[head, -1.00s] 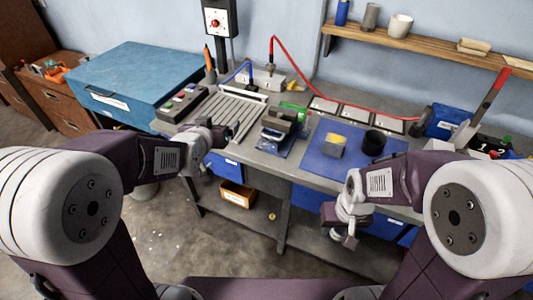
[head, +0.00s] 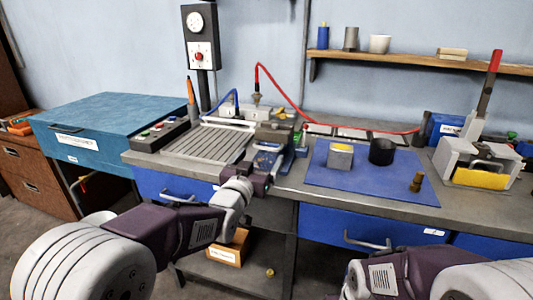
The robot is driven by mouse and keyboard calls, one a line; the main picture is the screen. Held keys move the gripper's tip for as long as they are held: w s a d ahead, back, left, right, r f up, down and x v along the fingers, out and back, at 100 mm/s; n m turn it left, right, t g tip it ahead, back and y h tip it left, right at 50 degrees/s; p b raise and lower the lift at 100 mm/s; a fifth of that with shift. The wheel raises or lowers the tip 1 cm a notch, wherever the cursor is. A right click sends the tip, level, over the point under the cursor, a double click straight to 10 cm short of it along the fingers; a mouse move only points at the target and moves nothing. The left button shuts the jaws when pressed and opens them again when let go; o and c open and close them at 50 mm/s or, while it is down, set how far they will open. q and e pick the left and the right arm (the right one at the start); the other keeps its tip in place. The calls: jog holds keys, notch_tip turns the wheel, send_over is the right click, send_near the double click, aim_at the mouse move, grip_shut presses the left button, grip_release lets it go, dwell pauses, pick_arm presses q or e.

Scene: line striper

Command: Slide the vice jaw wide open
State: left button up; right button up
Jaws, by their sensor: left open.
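The vice (head: 275,133) is a dark grey block on the bench, right of the slotted plate. Its lower front is partly hidden by my left gripper, and I cannot make out how far apart its jaws are. My left gripper (head: 266,165) is open, right at the front of the vice. Whether its fingers touch the vice or are around any part of it is too small to tell. My right arm comes in at the lower right, and its gripper is out of the picture.
A slotted plate (head: 208,143) and a button box (head: 160,134) lie left of the vice. A blue mat (head: 375,186) with a grey block (head: 340,157), a black cup (head: 382,151) and a brass piece (head: 416,183) lies right. A red hose (head: 300,106) arches behind.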

aim_at(267, 149)
pick_arm(q)
jog(key=x, duration=0.7)
jog(key=shift+f, duration=0.15)
pick_arm(e)
jog(key=shift+d, duration=0.1)
pick_arm(q)
jog(key=shift+s, duration=0.1)
jog(key=shift+c, duration=0.3)
